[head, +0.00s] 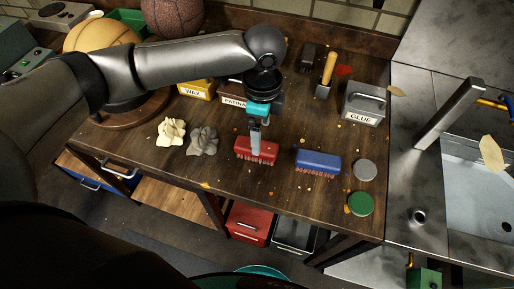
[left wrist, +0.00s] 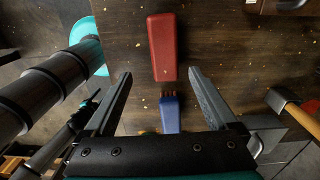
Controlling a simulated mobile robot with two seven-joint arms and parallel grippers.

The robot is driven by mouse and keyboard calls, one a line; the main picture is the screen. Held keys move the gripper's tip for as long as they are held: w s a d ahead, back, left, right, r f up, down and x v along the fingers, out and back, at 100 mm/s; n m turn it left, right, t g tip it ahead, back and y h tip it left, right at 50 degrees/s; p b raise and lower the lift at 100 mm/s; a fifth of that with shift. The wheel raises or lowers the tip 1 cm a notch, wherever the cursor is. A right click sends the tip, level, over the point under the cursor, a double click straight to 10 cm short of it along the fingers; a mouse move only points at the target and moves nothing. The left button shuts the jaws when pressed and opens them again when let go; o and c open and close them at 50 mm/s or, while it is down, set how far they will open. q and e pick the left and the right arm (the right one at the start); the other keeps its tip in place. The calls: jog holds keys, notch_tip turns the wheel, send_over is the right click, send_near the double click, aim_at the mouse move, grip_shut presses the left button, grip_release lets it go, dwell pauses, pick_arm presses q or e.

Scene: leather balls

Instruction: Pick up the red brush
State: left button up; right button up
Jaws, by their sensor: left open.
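The red brush (head: 257,149) lies bristles down on the dark wooden workbench (head: 235,190). In the head view my left gripper (head: 256,147) points down over the brush, and its fingers hide part of the brush's top. In the left wrist view the gripper (left wrist: 158,75) is open and empty. There the red brush (left wrist: 162,47) lies in line with the gap between the fingers, beyond the tips. I cannot tell how much height separates them. My right gripper does not show clearly in either view.
A blue brush (head: 318,161) lies to the right, with grey (head: 364,169) and green (head: 360,203) round lids past it. Grey (head: 202,140) and yellow (head: 171,131) crumpled cloths lie left.

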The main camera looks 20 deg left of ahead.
pick_arm(q)
notch_tip(320, 180, down, 4)
jog(key=shift+r, duration=0.15)
jog(key=shift+w+a+f+b, duration=0.1)
jog(key=shift+f+b, duration=0.15)
jog(key=shift+f, duration=0.65)
jog(key=shift+w+f+b, duration=0.15)
jog(key=shift+f+b, duration=0.15)
jog(key=shift+f, duration=0.6)
jog(key=shift+w+a+f+b, duration=0.1)
jog(key=shift+f+b, duration=0.15)
jog(key=shift+f, duration=0.65)
grip_shut()
